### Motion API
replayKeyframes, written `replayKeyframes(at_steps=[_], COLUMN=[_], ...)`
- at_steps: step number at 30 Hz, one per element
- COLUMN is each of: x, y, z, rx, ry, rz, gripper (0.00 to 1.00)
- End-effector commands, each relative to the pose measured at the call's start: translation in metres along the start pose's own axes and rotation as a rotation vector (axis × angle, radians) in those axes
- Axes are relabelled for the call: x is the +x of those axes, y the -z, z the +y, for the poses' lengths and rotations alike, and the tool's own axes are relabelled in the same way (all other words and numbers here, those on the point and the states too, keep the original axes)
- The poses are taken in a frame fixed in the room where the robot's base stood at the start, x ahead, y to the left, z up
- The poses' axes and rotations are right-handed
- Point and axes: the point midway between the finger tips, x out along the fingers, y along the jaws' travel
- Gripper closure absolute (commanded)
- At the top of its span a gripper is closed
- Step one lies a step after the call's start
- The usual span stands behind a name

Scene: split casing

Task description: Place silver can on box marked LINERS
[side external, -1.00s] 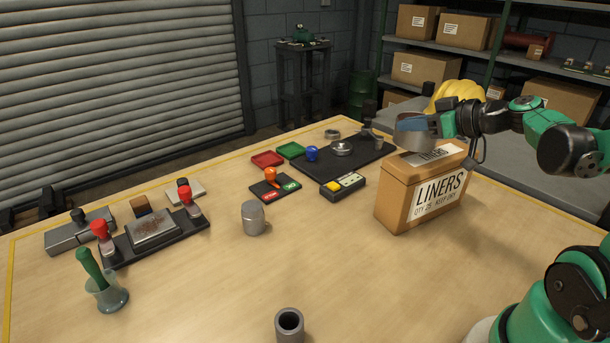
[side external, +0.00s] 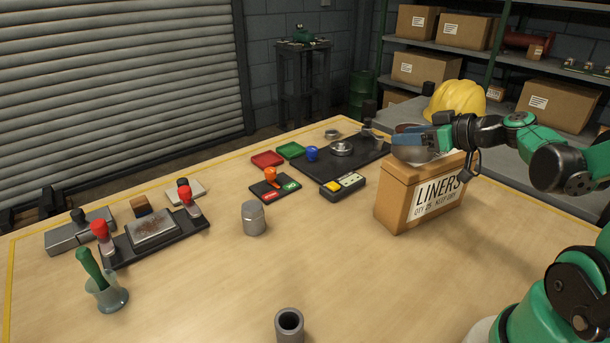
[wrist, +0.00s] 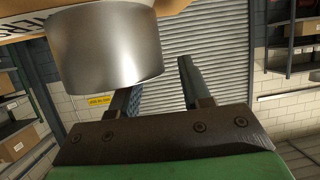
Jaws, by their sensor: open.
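A wide silver can (side external: 410,155) is at the top of the cardboard box marked LINERS (side external: 393,206). In the wrist view, the can (wrist: 105,50) fills the upper left, and my gripper's (wrist: 155,82) two fingers are spread apart. The left finger lies close to the can and the right finger is clear of it. The box (wrist: 30,28) shows along the top edge.
A smaller grey lidded canister (side external: 254,219) and an open grey tube (side external: 289,325) stand on the table. A yellow-buttoned control box (side external: 343,187) and a black mat (side external: 320,167) lie left of the box. A yellow hard hat (side external: 458,100) is behind.

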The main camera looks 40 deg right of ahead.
Motion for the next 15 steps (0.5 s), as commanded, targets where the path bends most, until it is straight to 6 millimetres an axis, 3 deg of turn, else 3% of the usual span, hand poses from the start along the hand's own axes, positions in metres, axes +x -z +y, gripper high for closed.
replayKeyframes(at_steps=[5, 15], x=[-0.009, -0.051], y=[0.001, 0.000], z=[0.001, 0.001], rx=[0.001, 0.003], ry=[-0.003, -0.005], rz=[0.000, -0.001], gripper=[0.58, 0.58])
